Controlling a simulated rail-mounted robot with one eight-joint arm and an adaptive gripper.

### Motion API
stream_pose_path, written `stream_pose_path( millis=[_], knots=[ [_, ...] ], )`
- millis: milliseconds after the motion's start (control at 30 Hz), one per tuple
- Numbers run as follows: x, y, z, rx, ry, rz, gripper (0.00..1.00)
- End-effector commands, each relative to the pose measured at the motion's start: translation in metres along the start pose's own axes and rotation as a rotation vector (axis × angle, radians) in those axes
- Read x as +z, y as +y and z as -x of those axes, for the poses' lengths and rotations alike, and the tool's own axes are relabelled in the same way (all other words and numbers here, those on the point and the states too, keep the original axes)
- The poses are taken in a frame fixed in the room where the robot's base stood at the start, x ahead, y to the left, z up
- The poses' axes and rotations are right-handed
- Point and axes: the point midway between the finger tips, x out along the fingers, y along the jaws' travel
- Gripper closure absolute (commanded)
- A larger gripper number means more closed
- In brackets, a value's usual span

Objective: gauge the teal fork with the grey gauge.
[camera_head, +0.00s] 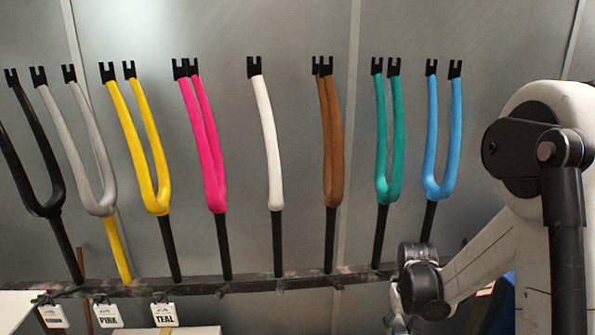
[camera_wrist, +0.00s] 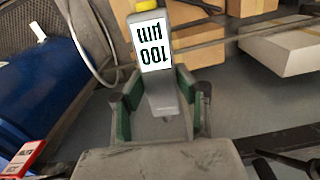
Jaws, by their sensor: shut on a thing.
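The teal fork (camera_head: 388,192) stands upright in the head view, right of centre, between the brown and the blue fork. Its two legs point up with black ends, and its black stem meets the rail. The grey gauge (camera_wrist: 160,92) is in the wrist view, with a yellow tip and a white display that reads 100 µm upside down. My gripper (camera_wrist: 156,98) is shut on the gauge, its green-lined fingers on both sides of the body. The gripper itself is not visible in the head view, and the teal fork does not show in the wrist view.
Several other forks, such as the brown (camera_head: 329,190) and blue (camera_head: 439,190) ones, stand along the dark rail (camera_head: 250,286). The wrist view shows a blue drum (camera_wrist: 45,90) and cardboard boxes (camera_wrist: 280,48).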

Motion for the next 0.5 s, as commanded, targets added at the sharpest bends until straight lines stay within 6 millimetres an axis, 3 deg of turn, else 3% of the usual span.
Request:
stream_pose_path(
  millis=[33,500],
  knots=[
    [0.000,0.000,-0.014,0.000,0.000,0.000,1.00],
    [0.000,-0.001,-0.088,0.000,0.000,0.000,1.00]
  ],
)
